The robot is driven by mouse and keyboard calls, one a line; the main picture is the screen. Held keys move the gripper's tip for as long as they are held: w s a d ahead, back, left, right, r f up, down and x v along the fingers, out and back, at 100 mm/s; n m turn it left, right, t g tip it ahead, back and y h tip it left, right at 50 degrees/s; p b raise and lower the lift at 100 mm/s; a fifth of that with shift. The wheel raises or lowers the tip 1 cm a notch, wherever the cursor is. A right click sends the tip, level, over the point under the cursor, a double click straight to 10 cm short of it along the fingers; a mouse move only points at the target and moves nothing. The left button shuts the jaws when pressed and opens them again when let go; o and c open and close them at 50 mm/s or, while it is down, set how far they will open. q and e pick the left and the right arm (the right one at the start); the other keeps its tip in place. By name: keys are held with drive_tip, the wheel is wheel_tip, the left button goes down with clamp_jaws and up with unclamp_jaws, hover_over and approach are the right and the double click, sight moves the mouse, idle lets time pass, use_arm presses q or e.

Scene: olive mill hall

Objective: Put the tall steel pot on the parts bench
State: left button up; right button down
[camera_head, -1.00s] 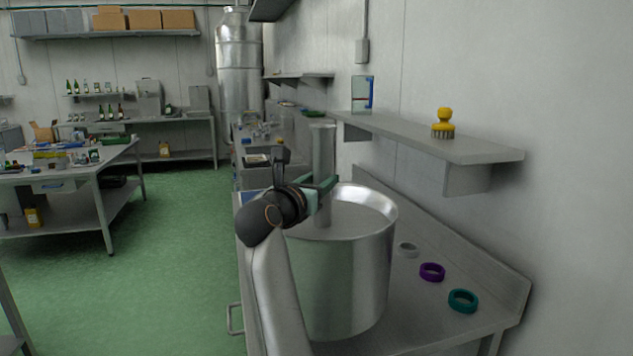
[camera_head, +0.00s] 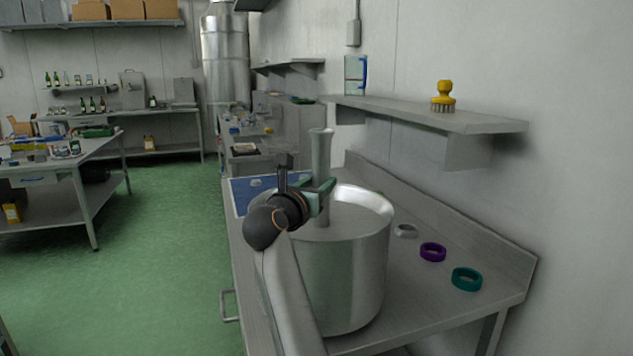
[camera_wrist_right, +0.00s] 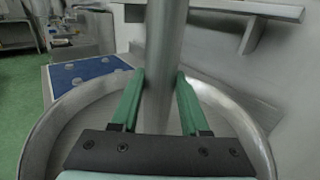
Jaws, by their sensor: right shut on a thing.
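The tall steel pot (camera_head: 340,275) is a wide, shiny vessel with a slim post rising from its middle to a flared top. It is upright over the near part of a grey steel bench (camera_head: 440,315). I cannot tell whether its base touches the bench. My right gripper (camera_head: 322,197) is shut on the post above the pot's rim. In the right wrist view, green fingers (camera_wrist_right: 155,100) flank the post, with the pot's rim (camera_wrist_right: 37,140) around them. My arm hides part of the pot's left side. My left gripper is out of view.
A grey ring (camera_head: 405,231), a purple ring (camera_head: 433,252) and a teal ring (camera_head: 467,279) lie right of the pot. A blue mat (camera_head: 245,203) lies behind it. A wall shelf (camera_head: 440,122) with a yellow brush (camera_head: 443,97) overhangs. A cluttered table (camera_head: 35,172) stands left across open green floor.

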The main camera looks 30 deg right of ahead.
idle(0.4)
drive_tip(key=shift+c, duration=2)
unclamp_jaws()
drive_tip(key=shift+f, duration=0.25)
